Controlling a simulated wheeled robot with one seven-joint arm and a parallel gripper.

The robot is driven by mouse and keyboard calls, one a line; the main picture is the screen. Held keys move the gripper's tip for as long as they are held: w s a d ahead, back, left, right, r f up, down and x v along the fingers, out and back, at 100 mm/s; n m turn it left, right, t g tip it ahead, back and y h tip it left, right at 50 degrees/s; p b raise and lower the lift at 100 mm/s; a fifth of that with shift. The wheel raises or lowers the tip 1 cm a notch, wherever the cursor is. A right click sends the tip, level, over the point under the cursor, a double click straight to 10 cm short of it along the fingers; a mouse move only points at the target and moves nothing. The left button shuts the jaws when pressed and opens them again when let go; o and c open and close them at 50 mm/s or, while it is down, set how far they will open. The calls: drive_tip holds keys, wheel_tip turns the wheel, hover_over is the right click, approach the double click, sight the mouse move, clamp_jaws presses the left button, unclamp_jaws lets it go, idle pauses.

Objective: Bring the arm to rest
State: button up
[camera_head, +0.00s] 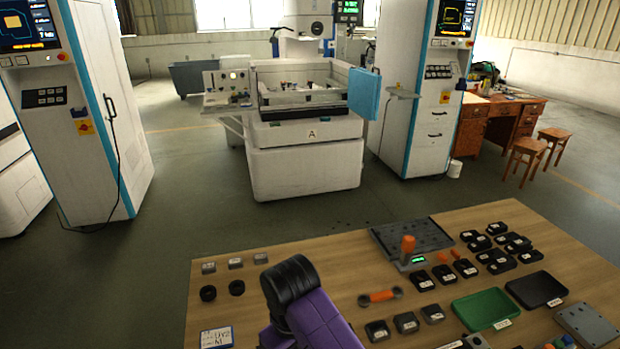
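Part of my arm (318,318) rises from the bottom edge of the head view, with a purple link and a black rounded joint. It is in front of the wooden table (290,257), towards its left half. My gripper is not visible in this view, so I cannot see its fingers or whether it holds anything.
On the table's right are a green tray (482,309), a black tray (536,289), several small black boxes (377,330) and a grey plate (412,238). An orange-handled tool (380,297) lies mid-table. Two black rings (208,293) and a white label card (216,337) lie left of my arm.

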drive_tip(key=w+a+r+m+t+y, duration=0.1)
drive_tip(key=w+a+r+t+y, duration=0.4)
drive_tip(key=w+a+t, duration=0.15)
drive_tip(key=s+d+r+m+t+h, duration=0.1)
drive_tip(key=s+d+r+m+t, duration=0.15)
drive_tip(key=s+d, duration=0.45)
drive_tip(key=s+d+r+m+t+h, duration=0.1)
drive_tip(key=s+d+m+t, duration=0.1)
drive_tip(key=s+d+t, duration=0.4)
drive_tip(key=s+d+r+m+t, duration=0.2)
drive_tip(key=s+d+m, duration=0.1)
drive_tip(key=s+d, duration=0.55)
drive_tip(key=s+d+g+h, duration=0.1)
drive_tip(key=s+d, duration=0.4)
drive_tip(key=s, duration=0.5)
drive_tip(key=s+d+g+h, duration=0.1)
drive_tip(key=s+d, duration=0.3)
drive_tip(key=s, duration=0.7)
drive_tip(key=shift+s+d+r+g+h, duration=0.25)
drive_tip(key=shift+d+g+h, duration=0.15)
drive_tip(key=shift+h, duration=0.3)
